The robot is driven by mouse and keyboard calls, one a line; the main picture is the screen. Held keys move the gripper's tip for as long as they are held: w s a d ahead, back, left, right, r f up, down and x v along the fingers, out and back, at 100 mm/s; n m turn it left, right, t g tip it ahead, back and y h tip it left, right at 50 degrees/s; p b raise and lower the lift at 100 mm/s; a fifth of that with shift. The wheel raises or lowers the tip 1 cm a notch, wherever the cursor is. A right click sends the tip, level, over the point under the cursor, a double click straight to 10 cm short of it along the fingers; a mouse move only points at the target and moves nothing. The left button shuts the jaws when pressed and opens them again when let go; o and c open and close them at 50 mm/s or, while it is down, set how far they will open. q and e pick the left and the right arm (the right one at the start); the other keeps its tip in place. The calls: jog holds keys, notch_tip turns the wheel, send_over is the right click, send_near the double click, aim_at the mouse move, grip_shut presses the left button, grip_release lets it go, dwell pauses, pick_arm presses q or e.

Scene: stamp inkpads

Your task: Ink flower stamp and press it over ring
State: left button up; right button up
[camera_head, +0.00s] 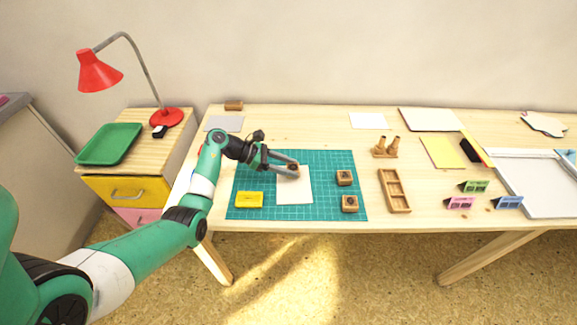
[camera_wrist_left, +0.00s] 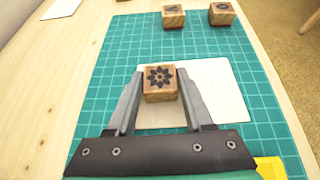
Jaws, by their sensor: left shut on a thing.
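My left gripper (camera_head: 291,170) is shut on a wooden block stamp with a dark flower on its upper face; the flower stamp (camera_wrist_left: 160,82) shows between the fingers in the left wrist view. The gripper holds it over the upper part of a white sheet of paper (camera_head: 295,190) on the green cutting mat (camera_head: 330,209). Whether the stamp touches the paper I cannot tell. No ring mark is visible on the paper; part of the sheet is hidden by the gripper and stamp. A yellow inkpad (camera_head: 249,199) lies on the mat, left of the paper. My right gripper is not in view.
Two other wooden stamps (camera_head: 345,177) (camera_head: 350,203) stand on the mat right of the paper. A wooden tray (camera_head: 386,178) lies beyond the mat's right edge. Small coloured cards (camera_head: 461,202) stand farther right. A red lamp (camera_head: 100,72) and green tray (camera_head: 112,141) are at left.

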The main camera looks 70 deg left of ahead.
pick_arm(q)
jog(key=shift+f, duration=0.5)
dwell(1.0)
jog(key=shift+r+p, duration=0.35)
jog(key=shift+r, duration=0.35)
notch_tip(320, 180, up, 6)
jog(key=p, duration=0.5)
jog(key=shift+f, duration=0.25)
